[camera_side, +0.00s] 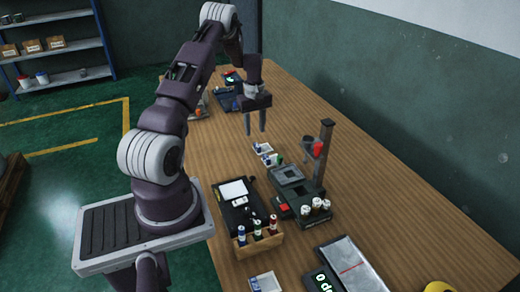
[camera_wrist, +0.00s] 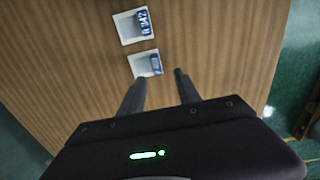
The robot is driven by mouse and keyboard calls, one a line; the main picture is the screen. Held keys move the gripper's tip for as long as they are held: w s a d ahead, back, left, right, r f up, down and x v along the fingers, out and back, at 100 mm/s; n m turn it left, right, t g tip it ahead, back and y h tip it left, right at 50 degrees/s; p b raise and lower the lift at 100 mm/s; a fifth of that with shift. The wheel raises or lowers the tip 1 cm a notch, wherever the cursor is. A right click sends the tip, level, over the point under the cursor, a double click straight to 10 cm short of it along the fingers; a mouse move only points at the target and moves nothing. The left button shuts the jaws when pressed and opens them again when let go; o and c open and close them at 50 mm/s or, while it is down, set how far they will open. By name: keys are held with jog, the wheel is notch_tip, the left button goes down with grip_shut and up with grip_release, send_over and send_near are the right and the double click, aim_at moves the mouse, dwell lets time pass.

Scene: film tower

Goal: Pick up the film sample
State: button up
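The film sample cannot be told for certain. Two small white square trays with blue labelled pieces lie on the wooden table; in the wrist view the farther tray (camera_wrist: 127,28) is above the nearer tray (camera_wrist: 140,65). In the side view these appear to be the small trays (camera_side: 262,147) below my gripper (camera_side: 255,131). My gripper also shows in the wrist view (camera_wrist: 160,86), its two fingers spread apart with nothing between them. The nearer tray lies just beyond the fingertips in that view. In the side view the fingers point down above the table.
Nearer are a black device with a white pad (camera_side: 234,190), a wooden bottle rack (camera_side: 258,243) and another small tray (camera_side: 265,283). Bare table lies at right.

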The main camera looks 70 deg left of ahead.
aim_at(257, 145)
jog(key=f, duration=0.7)
jog(key=shift+w, duration=0.35)
grip_shut()
